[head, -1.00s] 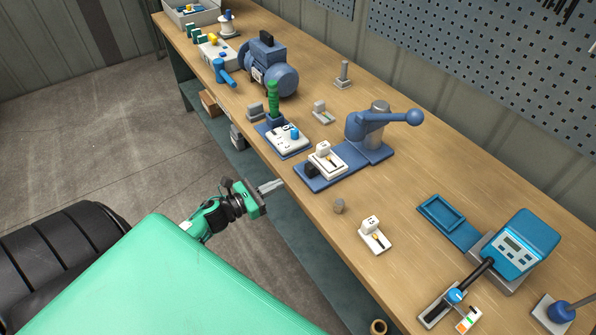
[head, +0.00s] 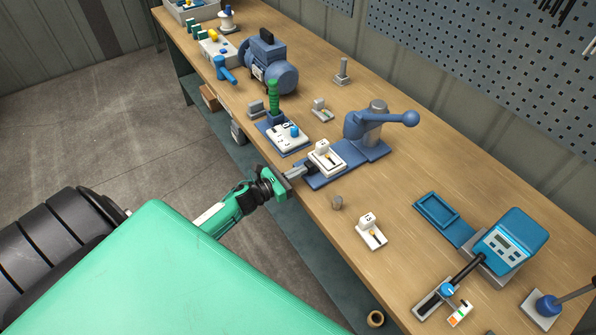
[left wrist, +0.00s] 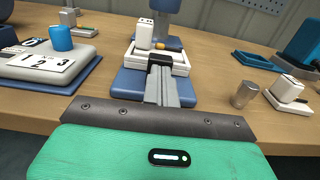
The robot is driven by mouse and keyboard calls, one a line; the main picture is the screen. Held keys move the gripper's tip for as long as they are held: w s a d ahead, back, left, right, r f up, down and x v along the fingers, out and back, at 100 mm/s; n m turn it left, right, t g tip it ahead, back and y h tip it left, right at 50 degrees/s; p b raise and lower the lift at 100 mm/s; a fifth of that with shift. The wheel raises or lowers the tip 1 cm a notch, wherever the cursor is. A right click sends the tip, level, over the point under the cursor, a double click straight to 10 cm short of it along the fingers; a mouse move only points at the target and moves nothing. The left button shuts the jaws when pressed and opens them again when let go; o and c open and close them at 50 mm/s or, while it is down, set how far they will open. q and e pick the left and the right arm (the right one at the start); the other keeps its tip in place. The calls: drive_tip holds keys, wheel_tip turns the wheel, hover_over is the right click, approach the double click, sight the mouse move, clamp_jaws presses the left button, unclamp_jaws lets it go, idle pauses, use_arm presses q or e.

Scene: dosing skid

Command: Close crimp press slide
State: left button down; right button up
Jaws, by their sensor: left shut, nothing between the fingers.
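The blue crimp press (head: 366,148) stands on the bench, its column and ball-ended lever at the back of a blue base. Its white slide (head: 327,160) sits at the front part of the base, away from the column, and carries a white block. The slide also shows in the left wrist view (left wrist: 180,60). My left gripper (head: 304,170) is shut and empty at the bench's front edge. Its fingers (left wrist: 161,78) point at the black front piece of the slide and overlap it in the picture; I cannot tell whether they touch. My right gripper is not in view.
A white numbered panel with a blue knob (head: 294,131) stands left of the press. A small grey cylinder (head: 336,203) and a white block on a plate (head: 371,235) are to the right. A blue meter unit (head: 513,243) stands farther right.

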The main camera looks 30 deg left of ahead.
sight(317, 162)
use_arm(q)
drive_tip(key=shift+w+d+f+b, duration=0.1)
drive_tip(key=shift+w+f+b, duration=0.05)
drive_tip(key=shift+w+b, duration=0.2)
drive_tip(key=b+x, duration=0.3)
drive_tip(key=x, duration=0.2)
drive_tip(key=shift+w+b, duration=0.15)
drive_tip(key=shift+b, duration=0.25)
drive_tip(key=shift+w+d, duration=0.2)
drive_tip(key=shift+w, duration=0.15)
drive_tip(key=shift+w+d, duration=0.1)
drive_tip(key=shift+w, duration=0.1)
